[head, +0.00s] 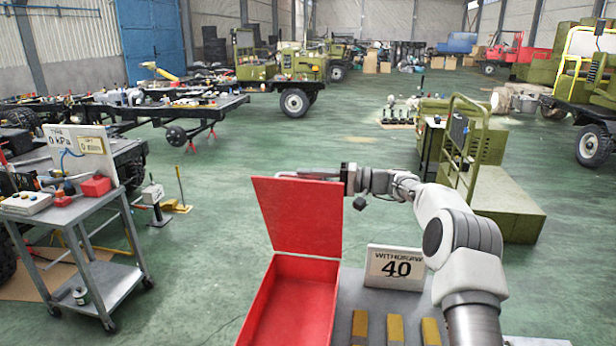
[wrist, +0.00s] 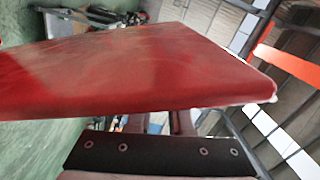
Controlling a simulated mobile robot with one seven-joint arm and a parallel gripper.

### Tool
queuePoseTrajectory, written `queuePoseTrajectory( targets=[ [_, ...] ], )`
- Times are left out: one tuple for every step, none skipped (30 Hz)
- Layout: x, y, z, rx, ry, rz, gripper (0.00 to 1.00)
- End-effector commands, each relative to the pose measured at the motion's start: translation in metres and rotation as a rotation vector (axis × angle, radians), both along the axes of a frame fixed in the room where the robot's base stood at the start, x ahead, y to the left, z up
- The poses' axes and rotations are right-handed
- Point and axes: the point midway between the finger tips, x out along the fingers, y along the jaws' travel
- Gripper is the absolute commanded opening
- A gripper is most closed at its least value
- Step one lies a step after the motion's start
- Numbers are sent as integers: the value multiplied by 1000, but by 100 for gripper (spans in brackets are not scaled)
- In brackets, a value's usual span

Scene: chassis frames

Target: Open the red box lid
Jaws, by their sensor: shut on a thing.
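The red box (head: 290,305) stands on a grey table in the lower middle of the head view. Its red lid (head: 300,215) is raised and stands nearly upright at the box's back edge. The box looks empty where its inside shows. My gripper (head: 318,176) is at the lid's top right edge and is shut on the lid. In the wrist view the lid (wrist: 150,65) fills the middle, right in front of the gripper. The fingertips are mostly hidden there by the lid.
A sign reading "WITHDRAW 40" (head: 395,268) stands right of the box, behind several yellow-brown bars (head: 395,328). A grey cart (head: 75,215) with tools stands at left. A green machine (head: 480,180) stands behind my arm at right. Open green floor lies behind the box.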

Motion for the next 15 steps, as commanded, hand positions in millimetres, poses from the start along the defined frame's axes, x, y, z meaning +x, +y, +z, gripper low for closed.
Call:
queuePoseTrajectory(
  targets=[
    [0, -1, 2, 0, -3, -2, 0],
    [0, -1, 2, 0, -3, -2, 0],
    [0, -1, 2, 0, -3, -2, 0],
    [0, -1, 2, 0, -3, -2, 0],
    [0, -1, 2, 0, -3, -2, 0],
    [0, -1, 2, 0, -3, -2, 0],
    [0, -1, 2, 0, -3, -2, 0],
    [0, -1, 2, 0, -3, -2, 25],
    [0, -1, 2, 0, -3, -2, 32],
    [0, -1, 2, 0, -3, -2, 37],
    [0, -1, 2, 0, -2, -2, 43],
    [0, -1, 1, 0, -2, -2, 47],
    [0, -1, 1, 0, -2, -1, 47],
    [0, -1, 1, 0, -2, -1, 47],
    [0, -1, 1, 0, -2, -1, 47]
  ],
)
